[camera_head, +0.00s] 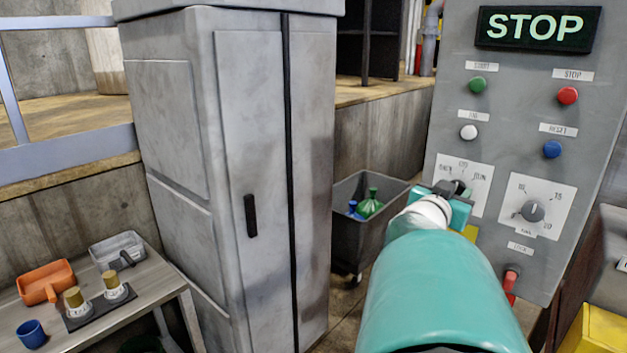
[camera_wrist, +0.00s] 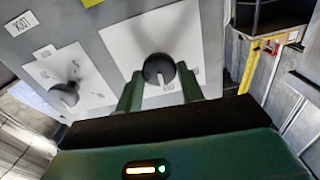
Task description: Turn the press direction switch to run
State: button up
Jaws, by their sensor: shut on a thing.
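The press direction switch is a dark knob (camera_head: 461,186) on a white plate (camera_head: 480,200) on the grey control panel, with a label reading RUN at the plate's right. My gripper (camera_head: 452,190) reaches the knob from the front left and hides part of it and the plate's lower left. In the wrist view the picture is turned, and the knob (camera_wrist: 158,68) sits between my two green fingertips (camera_wrist: 158,82). The fingers are shut on the knob. Which way its pointer faces is hard to tell.
A second dial (camera_head: 532,211) sits just right of the switch. Green (camera_head: 478,85), white (camera_head: 468,132), red (camera_head: 567,96) and blue (camera_head: 551,149) buttons are above. A red lock handle (camera_head: 511,283) is below. A grey cabinet (camera_head: 230,170) and bin (camera_head: 362,230) stand left.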

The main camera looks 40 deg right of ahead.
jog(key=m, duration=0.9)
jog(key=shift+s, duration=0.15)
dwell(0.6)
jog(key=o, duration=1)
jog(key=shift+a, duration=0.1)
jog(key=shift+c, duration=0.2)
jog(key=shift+f, duration=0.1)
